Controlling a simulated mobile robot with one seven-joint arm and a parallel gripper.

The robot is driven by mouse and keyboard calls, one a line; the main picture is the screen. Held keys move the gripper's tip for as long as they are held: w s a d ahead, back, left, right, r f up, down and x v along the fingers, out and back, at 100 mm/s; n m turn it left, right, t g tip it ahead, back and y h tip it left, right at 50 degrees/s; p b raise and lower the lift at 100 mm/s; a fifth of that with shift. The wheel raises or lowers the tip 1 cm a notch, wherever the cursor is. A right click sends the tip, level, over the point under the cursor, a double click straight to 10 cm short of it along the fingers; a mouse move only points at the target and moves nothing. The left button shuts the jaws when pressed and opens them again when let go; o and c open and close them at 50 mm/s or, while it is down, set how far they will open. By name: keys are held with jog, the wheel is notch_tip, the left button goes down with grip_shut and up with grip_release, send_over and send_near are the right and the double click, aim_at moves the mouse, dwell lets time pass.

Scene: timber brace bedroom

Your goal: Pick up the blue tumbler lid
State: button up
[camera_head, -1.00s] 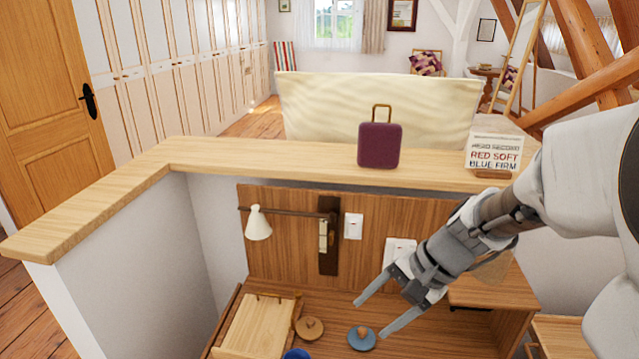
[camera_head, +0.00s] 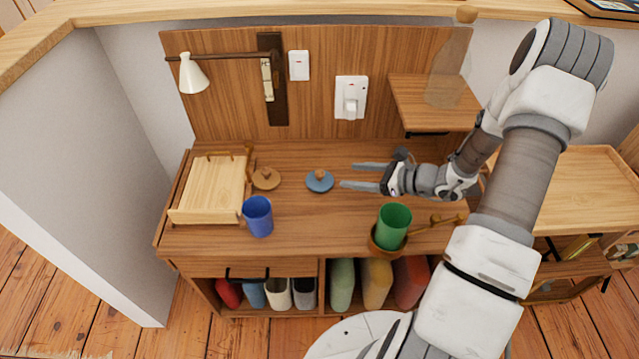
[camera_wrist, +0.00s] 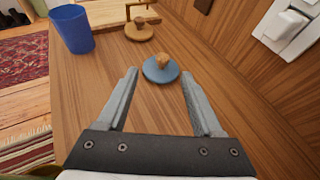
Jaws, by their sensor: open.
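The blue tumbler lid (camera_head: 319,182) is a round blue disc with a brown wooden knob, lying flat on the wooden desktop. It also shows in the wrist view (camera_wrist: 161,70), just beyond my fingertips and roughly centred between them. My gripper (camera_head: 350,175) is open and empty, to the right of the lid in the head view, with its fingers pointing left towards it. In the wrist view both fingers (camera_wrist: 160,80) are spread apart and do not touch the lid.
A brown lid (camera_head: 266,178) lies left of the blue one. A blue tumbler (camera_head: 258,217) stands in front, left. A green tumbler (camera_head: 393,226) stands front right. A wooden tray (camera_head: 212,190) sits at the left. A panel with switches (camera_head: 351,97) rises behind.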

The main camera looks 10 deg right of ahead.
aim_at(320, 172)
jog(key=shift+w+d+f, duration=0.1)
jog(key=shift+d+f, duration=0.05)
jog(key=shift+f, duration=0.25)
jog(key=shift+w+a+f+m, duration=0.2)
jog(key=shift+w+f+m, duration=0.05)
jog(key=shift+m, duration=0.05)
jog(key=b+x, duration=0.2)
jog(key=x, duration=0.4)
jog(key=shift+w, duration=0.1)
jog(key=b+x, duration=0.1)
jog(key=x, duration=0.3)
jog(key=shift+w+f, duration=0.1)
jog(key=shift+f, duration=0.15)
jog(key=shift+w+a, duration=0.3)
grip_shut()
